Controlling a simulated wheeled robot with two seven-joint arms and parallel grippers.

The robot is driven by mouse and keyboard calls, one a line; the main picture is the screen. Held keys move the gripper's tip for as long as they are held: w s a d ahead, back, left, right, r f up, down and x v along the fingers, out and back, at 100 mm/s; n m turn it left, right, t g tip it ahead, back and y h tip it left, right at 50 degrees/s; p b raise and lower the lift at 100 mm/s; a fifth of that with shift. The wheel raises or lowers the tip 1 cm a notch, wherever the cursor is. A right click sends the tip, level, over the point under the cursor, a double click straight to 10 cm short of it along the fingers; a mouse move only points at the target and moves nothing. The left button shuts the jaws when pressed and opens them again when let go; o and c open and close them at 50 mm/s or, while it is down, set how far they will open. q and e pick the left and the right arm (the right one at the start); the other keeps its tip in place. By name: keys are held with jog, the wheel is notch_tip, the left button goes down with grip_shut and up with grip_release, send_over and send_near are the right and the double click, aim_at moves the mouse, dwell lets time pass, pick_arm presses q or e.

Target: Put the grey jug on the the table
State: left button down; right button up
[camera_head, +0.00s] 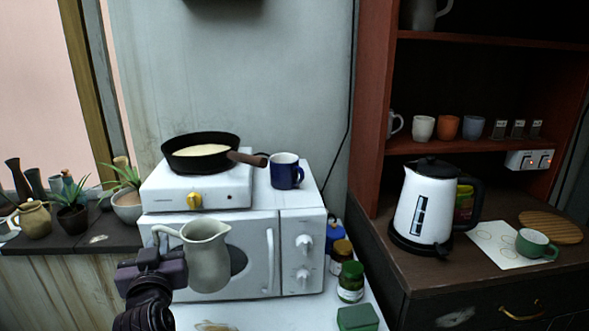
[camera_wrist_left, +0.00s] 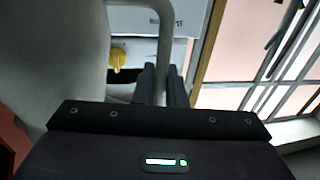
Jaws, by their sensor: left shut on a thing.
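The grey jug (camera_head: 207,257) is held upright in front of the white microwave in the head view, its handle toward the left. My left gripper (camera_head: 163,252) is shut on the jug's handle. In the left wrist view the jug's pale body (camera_wrist_left: 60,60) fills the left side, and the handle (camera_wrist_left: 168,45) runs down between the two dark fingers (camera_wrist_left: 160,85). The white table top (camera_head: 290,312) shows below the microwave, partly hidden by the jug and my arm. My right gripper is not in view.
The microwave (camera_head: 300,225) bears a hot plate with a pan (camera_head: 200,152) and a blue mug (camera_head: 286,172). Jars (camera_head: 350,283) and a green box (camera_head: 357,319) stand at the table's right. A kettle (camera_head: 425,205) stands on the brown cabinet. Potted plants line the left ledge.

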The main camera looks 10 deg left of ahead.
aim_at(193, 285)
pick_arm(q)
jog(key=s+d+f+h, duration=0.1)
jog(key=d+f, duration=0.1)
jog(key=d+f+m+h, duration=0.1)
jog(key=d+f, duration=0.1)
jog(key=s+d+f+m+t+h, duration=0.1)
jog(key=d+f, duration=0.2)
jog(key=shift+s+h, duration=0.3)
jog(key=s+d+f+m+h, duration=0.1)
jog(key=s+d+f+h, duration=0.1)
jog(key=s, duration=0.4)
jog(key=s+d+f+m+h, duration=0.1)
jog(key=s+d+f, duration=0.3)
jog(key=s+f, duration=0.1)
jog(key=shift+s+d+f+m+t+h, duration=0.3)
jog(key=shift+s+f+m+h, duration=0.1)
jog(key=shift+s, duration=0.25)
jog(key=shift+s+a, duration=0.1)
jog(key=shift+a, duration=0.05)
